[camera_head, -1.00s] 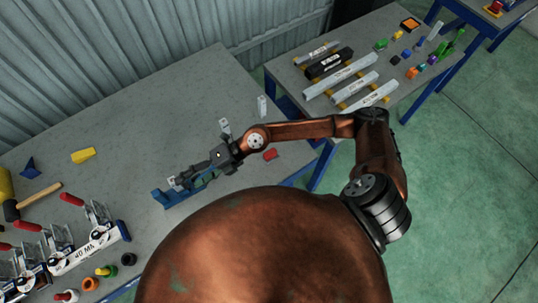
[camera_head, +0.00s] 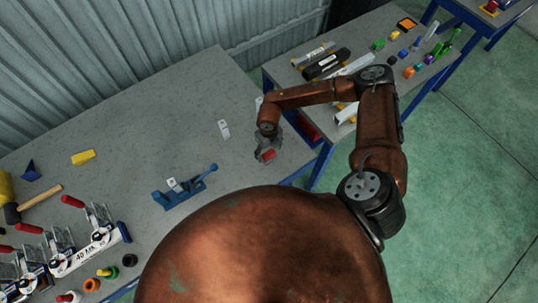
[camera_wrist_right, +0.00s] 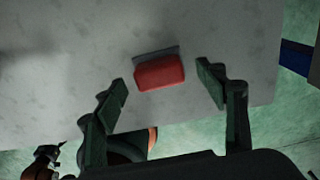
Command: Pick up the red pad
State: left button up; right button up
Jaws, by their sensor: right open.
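The red pad (camera_head: 268,155) lies on the grey table near its right end. In the right wrist view the red pad (camera_wrist_right: 160,72) shows a red block with a grey strip along its far edge. My right gripper (camera_head: 266,152) is above the pad in the head view, pointing down. In the right wrist view my right gripper (camera_wrist_right: 165,88) is open, with one finger on each side of the pad and a gap to both. The pad appears slightly tilted relative to the fingers. My left gripper is not in view.
A blue clamp-like tool (camera_head: 185,188) lies left of the gripper, with a small pale plate (camera_head: 224,129) beyond it. The table's front edge is close to the pad. A second table (camera_head: 375,50) with bars and small coloured parts stands at upper right.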

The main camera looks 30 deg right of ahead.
jog(key=shift+f, duration=1.1)
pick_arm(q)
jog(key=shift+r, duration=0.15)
pick_arm(e)
jog(key=c, duration=1.4)
jog(key=shift+o, duration=0.2)
jog(key=shift+r, duration=0.1)
jog(key=shift+r, duration=0.55)
pick_arm(q)
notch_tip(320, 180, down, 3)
jog(key=b, duration=0.3)
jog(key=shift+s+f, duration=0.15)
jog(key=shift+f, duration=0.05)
pick_arm(e)
jog(key=s+a+r, duration=0.6)
jog(key=s+r, duration=0.5)
jog(key=s, duration=0.1)
jog(key=shift+s+a+r, duration=0.15)
jog(key=shift+a+r, duration=0.25)
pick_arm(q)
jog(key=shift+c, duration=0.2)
